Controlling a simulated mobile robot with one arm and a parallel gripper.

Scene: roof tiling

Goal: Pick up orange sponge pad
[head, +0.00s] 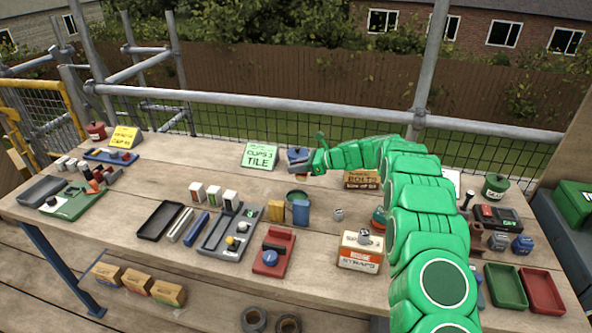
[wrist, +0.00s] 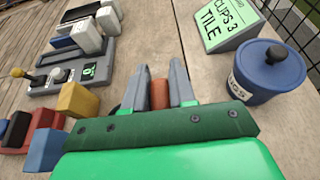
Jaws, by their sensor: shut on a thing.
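The orange sponge pad (wrist: 159,93) shows as a small orange-brown block between the grey fingers of my gripper (wrist: 160,76) in the wrist view. The fingers are shut on its two sides. Its lower part is hidden behind the green gripper body. In the head view my green arm reaches across the table from the right, and my gripper (head: 297,168) is beside the blue lidded pot, near the table's back edge. The pad is too small and covered there to make out clearly.
The blue lidded pot (wrist: 266,72) and the green clips sign (wrist: 228,22) stand close by. A yellow block (wrist: 78,100) and a blue block (wrist: 45,150) are to the left. A box of straps (head: 360,252) stands near the front edge. Bare wood lies beyond the fingers.

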